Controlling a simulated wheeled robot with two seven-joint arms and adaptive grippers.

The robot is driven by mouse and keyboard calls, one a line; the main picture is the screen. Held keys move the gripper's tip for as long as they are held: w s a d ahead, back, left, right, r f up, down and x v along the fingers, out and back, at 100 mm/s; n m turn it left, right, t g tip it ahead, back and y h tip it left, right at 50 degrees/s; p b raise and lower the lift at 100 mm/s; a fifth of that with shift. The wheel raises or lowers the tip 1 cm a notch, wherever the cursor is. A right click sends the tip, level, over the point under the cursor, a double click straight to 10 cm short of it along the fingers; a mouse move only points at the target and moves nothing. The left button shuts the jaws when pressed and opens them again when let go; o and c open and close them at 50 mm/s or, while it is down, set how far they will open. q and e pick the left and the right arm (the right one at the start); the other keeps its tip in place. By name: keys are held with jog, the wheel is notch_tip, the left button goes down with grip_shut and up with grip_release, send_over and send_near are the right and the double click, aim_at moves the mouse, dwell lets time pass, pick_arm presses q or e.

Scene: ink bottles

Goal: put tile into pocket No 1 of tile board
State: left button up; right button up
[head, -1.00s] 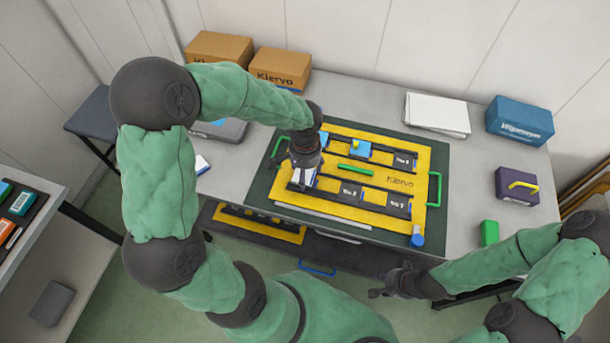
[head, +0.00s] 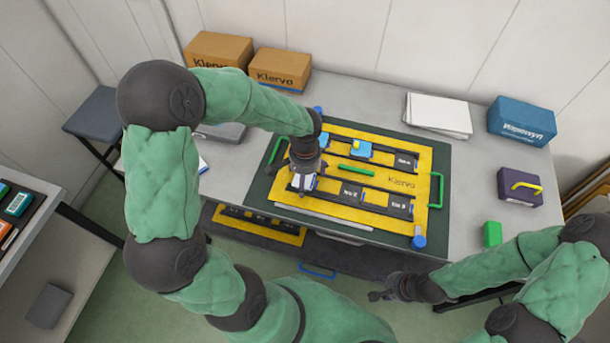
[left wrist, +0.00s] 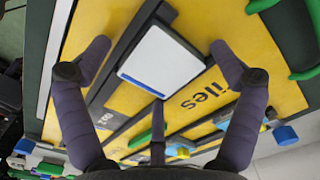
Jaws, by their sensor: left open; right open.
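A white tile (left wrist: 160,60) with a blue edge lies at the front-left pocket of the yellow tile board (head: 385,184). In the head view the tile (head: 303,183) shows just below my left gripper (head: 304,175). In the left wrist view my left gripper (left wrist: 160,58) is open, its fingers spread around the tile and apart from it. The tile covers most of its dark pocket; I cannot tell whether it is fully seated. The pocket labelled No 2 (head: 352,191) is to its right. My right gripper (head: 374,295) is open and empty, in front of the table.
A blue block with a yellow knob (head: 357,149) sits on the board's back row. Green handles (head: 436,190) stand at its sides, with a green bar (head: 356,171) in the middle. A purple box (head: 518,188) and a green block (head: 492,234) are to the right.

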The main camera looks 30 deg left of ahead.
pick_arm(q)
jog(key=shift+r, duration=0.15)
jog(key=shift+r, duration=0.2)
notch_tip(320, 180, up, 12)
jog(key=p, duration=0.4)
pick_arm(e)
notch_tip(320, 180, up, 4)
jog(key=shift+r, duration=0.2)
jog(key=shift+s, duration=0.1)
